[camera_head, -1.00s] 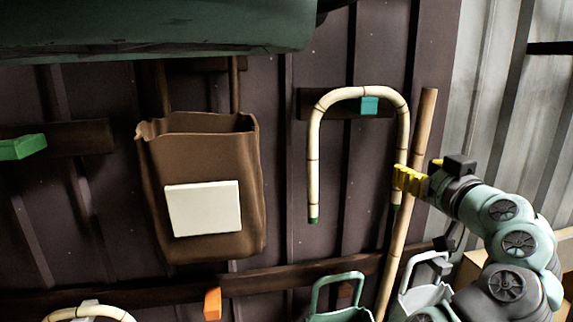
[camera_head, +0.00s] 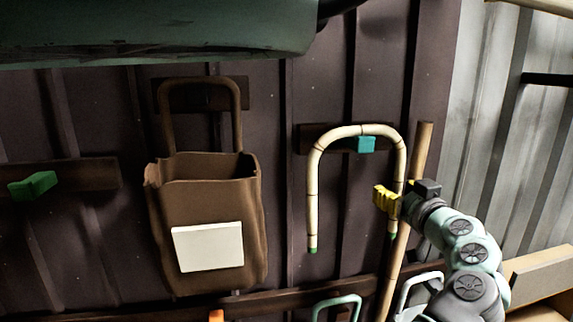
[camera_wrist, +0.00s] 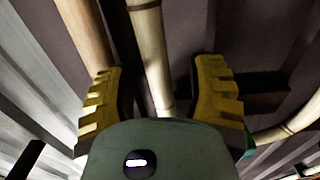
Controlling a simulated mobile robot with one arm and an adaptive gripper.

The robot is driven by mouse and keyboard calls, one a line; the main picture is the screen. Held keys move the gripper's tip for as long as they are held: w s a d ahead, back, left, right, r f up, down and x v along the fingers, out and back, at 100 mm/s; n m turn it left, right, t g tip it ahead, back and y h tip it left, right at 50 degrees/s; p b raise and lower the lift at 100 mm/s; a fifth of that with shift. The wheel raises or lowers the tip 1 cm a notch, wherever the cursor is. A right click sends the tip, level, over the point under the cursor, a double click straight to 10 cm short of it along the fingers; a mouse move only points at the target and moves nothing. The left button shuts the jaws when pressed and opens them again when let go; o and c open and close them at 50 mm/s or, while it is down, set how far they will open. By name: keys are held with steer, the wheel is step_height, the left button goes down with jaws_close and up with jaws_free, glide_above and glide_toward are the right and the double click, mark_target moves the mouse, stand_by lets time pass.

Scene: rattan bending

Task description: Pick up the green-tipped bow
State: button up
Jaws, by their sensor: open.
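The green-tipped bow (camera_head: 313,190) is a cream rattan U turned upside down, hanging over a teal peg (camera_head: 366,145) on the wall. Its two ends point down and have green tips. My gripper (camera_head: 386,200) has yellow jaws and is at the bow's right leg, above that leg's green tip. The jaws overlap the leg in the head view. In the wrist view a cream rattan leg (camera_wrist: 150,55) runs between the open jaws (camera_wrist: 158,90), with visible space on both sides. Its lower part is hidden behind my gripper body.
A straight tan pole (camera_head: 423,150) stands just right of the bow, close to my gripper. A brown bag (camera_head: 205,270) with a white label hangs to the left. Green handles (camera_head: 338,301) show below. A green peg (camera_head: 33,185) is far left.

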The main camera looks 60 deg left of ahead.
steer(key=shift+o, duration=0.2)
jaws_close()
steer(key=shift+r, duration=0.15)
stand_by(0.4)
